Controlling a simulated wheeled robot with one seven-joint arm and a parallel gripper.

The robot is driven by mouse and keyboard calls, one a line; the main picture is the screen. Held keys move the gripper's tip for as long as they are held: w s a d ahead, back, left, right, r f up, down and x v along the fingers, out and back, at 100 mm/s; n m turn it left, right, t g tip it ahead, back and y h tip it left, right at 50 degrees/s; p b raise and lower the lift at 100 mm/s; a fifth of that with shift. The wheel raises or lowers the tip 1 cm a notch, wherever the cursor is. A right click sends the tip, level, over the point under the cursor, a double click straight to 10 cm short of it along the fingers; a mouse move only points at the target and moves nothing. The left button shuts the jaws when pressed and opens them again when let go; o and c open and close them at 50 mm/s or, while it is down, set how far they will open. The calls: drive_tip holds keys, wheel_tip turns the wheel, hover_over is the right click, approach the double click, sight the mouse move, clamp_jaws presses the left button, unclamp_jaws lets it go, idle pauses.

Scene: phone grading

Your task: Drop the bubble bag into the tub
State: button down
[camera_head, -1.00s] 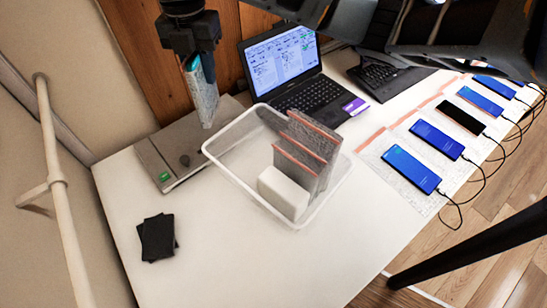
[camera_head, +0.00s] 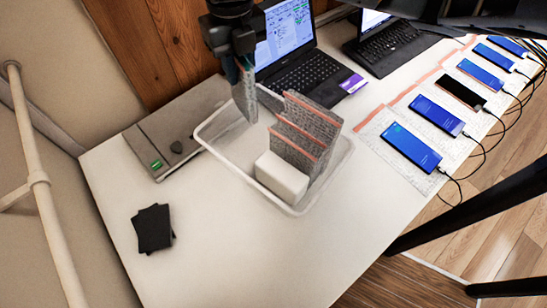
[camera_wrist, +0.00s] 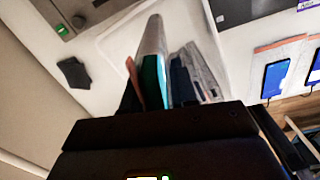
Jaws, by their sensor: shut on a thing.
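My gripper (camera_head: 238,58) is shut on a grey bubble bag (camera_head: 246,97), which hangs upright below the fingers. In the wrist view the held bag (camera_wrist: 152,36) stands out ahead of the fingers, over the tub's interior. The clear-white tub (camera_head: 226,170) sits on the white table. In the head view the bag's lower end overlaps the tub's back left part; I cannot tell how far it is below the rim. Inside the tub, several grey bags with orange edges (camera_head: 303,142) stand on the right, with a white block (camera_head: 282,178) in front.
A grey flat device (camera_head: 172,128) is left of the tub. Dark pads (camera_head: 154,228) lie at the front left. An open laptop (camera_head: 300,80) stands behind, with a second laptop (camera_head: 388,42) to its right. Cabled phones (camera_head: 411,147) line the right edge. The table's front is clear.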

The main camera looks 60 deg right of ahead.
drive_tip(key=shift+f+b, duration=0.55)
drive_tip(key=shift+f, duration=0.7)
drive_tip(key=c, duration=0.8)
unclamp_jaws()
wheel_tip(320, 180, up, 8)
drive_tip(key=shift+f, duration=0.1)
